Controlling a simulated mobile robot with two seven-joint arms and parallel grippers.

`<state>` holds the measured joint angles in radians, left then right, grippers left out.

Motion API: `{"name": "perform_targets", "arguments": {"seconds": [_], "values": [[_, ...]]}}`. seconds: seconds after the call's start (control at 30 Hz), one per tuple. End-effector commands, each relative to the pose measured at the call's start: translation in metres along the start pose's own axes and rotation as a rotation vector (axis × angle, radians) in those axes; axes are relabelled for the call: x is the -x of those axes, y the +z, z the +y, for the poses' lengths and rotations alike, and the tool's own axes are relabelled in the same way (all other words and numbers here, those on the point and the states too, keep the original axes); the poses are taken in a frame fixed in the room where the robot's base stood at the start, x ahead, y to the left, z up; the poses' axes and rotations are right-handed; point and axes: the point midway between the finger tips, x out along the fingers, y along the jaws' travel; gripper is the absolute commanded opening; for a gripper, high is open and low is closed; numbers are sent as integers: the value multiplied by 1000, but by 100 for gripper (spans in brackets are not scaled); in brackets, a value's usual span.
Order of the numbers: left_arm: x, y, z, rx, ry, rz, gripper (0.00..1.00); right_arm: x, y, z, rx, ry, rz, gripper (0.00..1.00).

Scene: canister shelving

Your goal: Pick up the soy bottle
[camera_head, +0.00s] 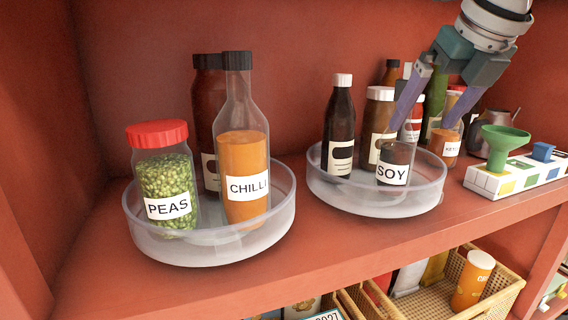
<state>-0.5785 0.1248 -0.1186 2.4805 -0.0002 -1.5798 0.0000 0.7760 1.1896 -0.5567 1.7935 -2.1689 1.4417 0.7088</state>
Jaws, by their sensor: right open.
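The soy bottle (393,172) stands upright near the front of the right-hand clear round tray (345,200). Its lower part holds dark liquid and carries a white SOY label. My right gripper (425,122) comes down from the upper right with its purple fingers apart. One finger overlaps the upper part of the soy bottle in the picture and hides some of it; I cannot tell whether they touch. Nothing shows held between the fingers. My left gripper is not in view.
A dark white-capped bottle (340,125) and a brown jar (378,125) stand close by on the same tray, with more bottles behind. The left tray (170,250) holds peas (166,180), chilli (243,165) and a dark bottle. A green funnel (500,142) stands at right. Baskets lie below.

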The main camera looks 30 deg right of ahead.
Motion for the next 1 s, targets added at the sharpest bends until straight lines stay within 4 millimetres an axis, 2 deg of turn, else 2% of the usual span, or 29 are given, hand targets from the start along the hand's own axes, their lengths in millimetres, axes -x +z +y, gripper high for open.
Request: {"name": "perform_targets", "arguments": {"seconds": [0.03, 0.2, 0.33, 0.5, 0.63, 0.77, 1.0], "values": [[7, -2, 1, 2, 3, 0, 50, -6, 0, 1, 0, 1, 7, 100], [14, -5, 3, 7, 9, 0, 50, -28, 0, 2, 2, 4, 4, 100], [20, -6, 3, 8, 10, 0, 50, -38, 0, 4, 3, 6, 5, 100], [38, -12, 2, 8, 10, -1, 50, -60, 0, 9, 3, 8, 8, 100], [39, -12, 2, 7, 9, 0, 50, -77, -1, 9, 2, 8, 5, 100], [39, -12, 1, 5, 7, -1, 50, -85, -1, 9, 5, 6, 3, 100], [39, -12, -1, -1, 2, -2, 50, -86, -1, 9, 6, 7, 2, 99]]}}
